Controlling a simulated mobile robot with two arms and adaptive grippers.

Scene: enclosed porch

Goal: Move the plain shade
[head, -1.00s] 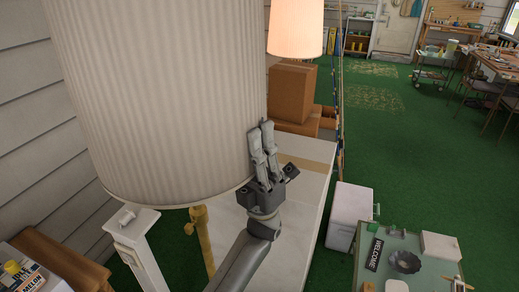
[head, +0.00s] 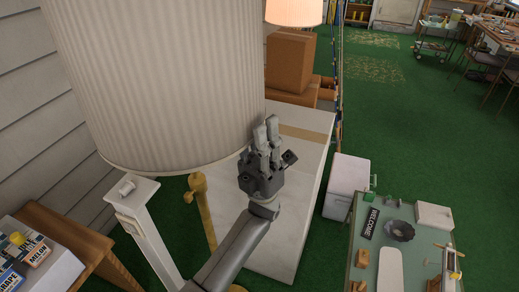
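A large pale ribbed lampshade (head: 155,85) fills the upper left of the head view, its top cut off. A smaller lit, warm-coloured shade (head: 294,10) is at the top edge, also cut off. I cannot tell which one is the plain shade. My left gripper (head: 266,131) points up by the lower right edge of the large shade, its fingertips overlapping that edge in the picture. The two fingers are close together. I cannot tell whether they touch the shade or grip anything. My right gripper is not in view.
A white post (head: 148,235) and a brass-coloured stand (head: 203,205) are below the large shade. A green table (head: 420,268) with small items is at lower right. Green floor (head: 430,130) lies open.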

